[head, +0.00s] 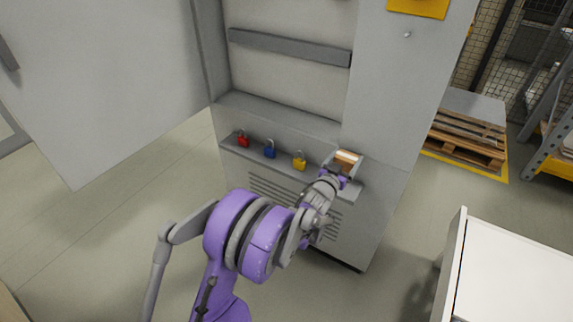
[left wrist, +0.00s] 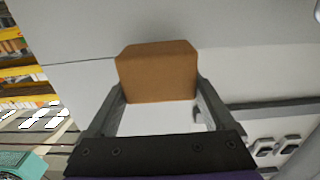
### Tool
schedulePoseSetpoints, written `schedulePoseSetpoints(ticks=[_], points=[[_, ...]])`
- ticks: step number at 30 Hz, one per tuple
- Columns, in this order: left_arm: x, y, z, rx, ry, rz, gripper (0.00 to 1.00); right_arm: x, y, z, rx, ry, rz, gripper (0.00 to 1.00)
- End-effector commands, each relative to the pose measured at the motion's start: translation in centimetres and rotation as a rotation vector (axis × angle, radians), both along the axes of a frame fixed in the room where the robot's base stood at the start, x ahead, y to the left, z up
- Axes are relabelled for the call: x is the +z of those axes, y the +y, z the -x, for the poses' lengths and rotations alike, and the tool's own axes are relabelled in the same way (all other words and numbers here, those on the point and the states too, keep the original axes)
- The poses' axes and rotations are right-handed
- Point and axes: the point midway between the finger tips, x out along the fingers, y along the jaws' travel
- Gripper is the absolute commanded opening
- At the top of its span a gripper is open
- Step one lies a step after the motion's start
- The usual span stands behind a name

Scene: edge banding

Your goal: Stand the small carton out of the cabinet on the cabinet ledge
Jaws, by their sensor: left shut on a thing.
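The small brown carton (head: 346,157) is at the right end of the cabinet ledge (head: 318,178) in the head view. It also shows in the left wrist view (left wrist: 157,72), between the two fingers. My left gripper (head: 342,163) is shut on the carton, with one finger along each side. The carton looks upright, at or just above the ledge; I cannot tell whether its bottom touches. The cabinet (head: 385,130) stands with its door (head: 100,80) swung open to the left. My right gripper is not in view.
A red padlock (head: 243,140), a blue padlock (head: 269,150) and a yellow padlock (head: 299,162) are on the ledge left of the carton. A white-topped unit (head: 515,285) stands at lower right. Wooden pallets (head: 468,140) lie behind the cabinet at right.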

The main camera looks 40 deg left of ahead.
Motion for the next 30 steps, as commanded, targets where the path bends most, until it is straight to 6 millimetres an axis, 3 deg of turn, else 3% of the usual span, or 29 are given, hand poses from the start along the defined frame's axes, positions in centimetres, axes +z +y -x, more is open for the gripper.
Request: schedulePoseSetpoints(ticks=[4,10,17,23,30], points=[[-0.6,1.5,-0.6,0.014,0.001,-0.001,0.31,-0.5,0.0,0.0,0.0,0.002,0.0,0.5],[-4.4,1.5,-0.6,0.014,0.001,0.001,0.31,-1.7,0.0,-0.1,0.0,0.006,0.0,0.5],[-6.3,1.4,-0.6,0.013,0.001,0.0,0.31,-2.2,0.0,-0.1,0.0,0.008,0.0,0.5],[-9.2,1.4,-0.6,0.013,0.001,0.0,0.31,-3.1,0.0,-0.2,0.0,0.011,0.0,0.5],[-9.4,1.4,-0.6,0.013,0.0,0.0,0.31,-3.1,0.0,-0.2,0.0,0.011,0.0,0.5]])
